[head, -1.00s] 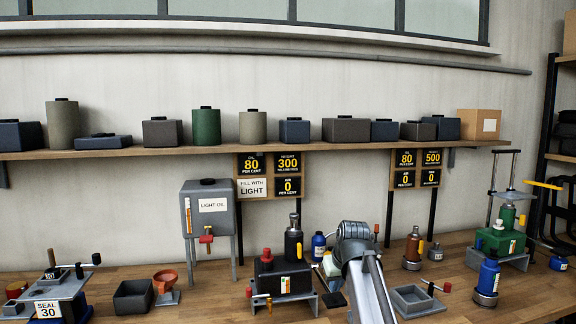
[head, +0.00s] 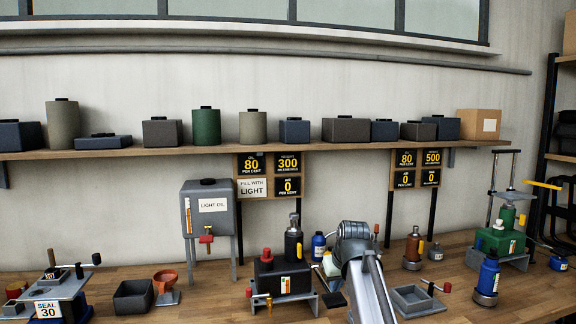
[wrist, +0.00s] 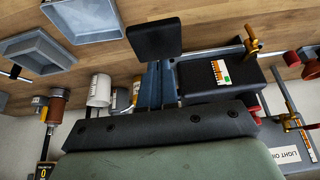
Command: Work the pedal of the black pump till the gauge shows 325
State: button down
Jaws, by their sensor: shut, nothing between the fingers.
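The black pump (head: 268,280) stands on the bench, left of my arm, with a red cap and a light gauge plate with coloured marks (head: 285,285). The plate also shows in the wrist view (wrist: 220,78), but its reading is too small to tell. The dark pedal pad (head: 333,299) sits at the pump's right side. In the wrist view the pad (wrist: 154,38) lies just beyond the tips of my gripper (wrist: 158,75). My gripper is shut and empty; I cannot tell whether it touches the pedal.
A board (head: 270,176) on the wall reads 80, 300, 0 and "fill with light". A light oil tank (head: 210,220) stands behind left. A grey tray (head: 417,300) and green pump (head: 500,242) are right. Bottles (head: 318,245) stand close behind the pump.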

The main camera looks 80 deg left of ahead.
aim_at(336, 300)
jog(key=shift+f, duration=0.15)
jog(key=shift+f, duration=1.05)
jog(key=shift+a+f, duration=0.2)
jog(key=shift+f, duration=1.1)
jog(key=shift+a+f, duration=0.15)
jog(key=shift+f, duration=1.15)
jog(key=shift+d+r, duration=0.2)
jog(key=shift+r, duration=1.3)
jog(key=shift+d+r, duration=0.2)
jog(key=shift+r, duration=1.25)
jog(key=shift+f, duration=0.1)
jog(key=shift+r, duration=0.25)
